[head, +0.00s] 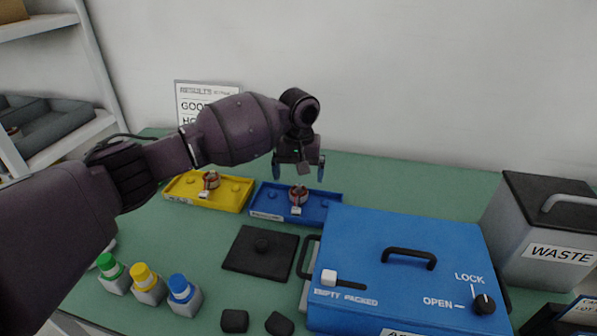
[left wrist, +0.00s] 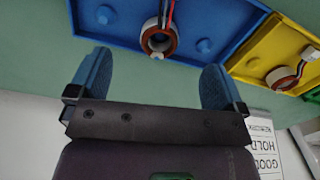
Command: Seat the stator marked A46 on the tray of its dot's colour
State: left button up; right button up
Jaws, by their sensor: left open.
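A copper-and-white stator (head: 299,196) sits in the blue tray (head: 265,214). It also shows in the left wrist view (left wrist: 158,46), with coloured leads. Another stator (head: 210,181) sits in the yellow tray (head: 186,193). Each has a small white tag, too small to read; I cannot tell which is A46 or see its dot. My left gripper (head: 299,173) is open and empty, fingers pointing down, above and behind the blue tray's stator. In the left wrist view that stator appears beyond the gap between the fingers (left wrist: 157,80). My right gripper is not in view.
A blue box (head: 445,250) with a handle and a lock knob stands front right. A grey waste bin (head: 545,225) is at the far right. A black plate with a knob (head: 258,262) lies in front of the trays. Capped bottles (head: 148,287) stand front left.

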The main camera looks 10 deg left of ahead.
pick_arm(q)
notch_tip(320, 180, up, 11)
jog(key=p, duration=0.2)
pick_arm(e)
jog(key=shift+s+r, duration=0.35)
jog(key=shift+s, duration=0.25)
pick_arm(q)
jog(key=shift+f, duration=0.1)
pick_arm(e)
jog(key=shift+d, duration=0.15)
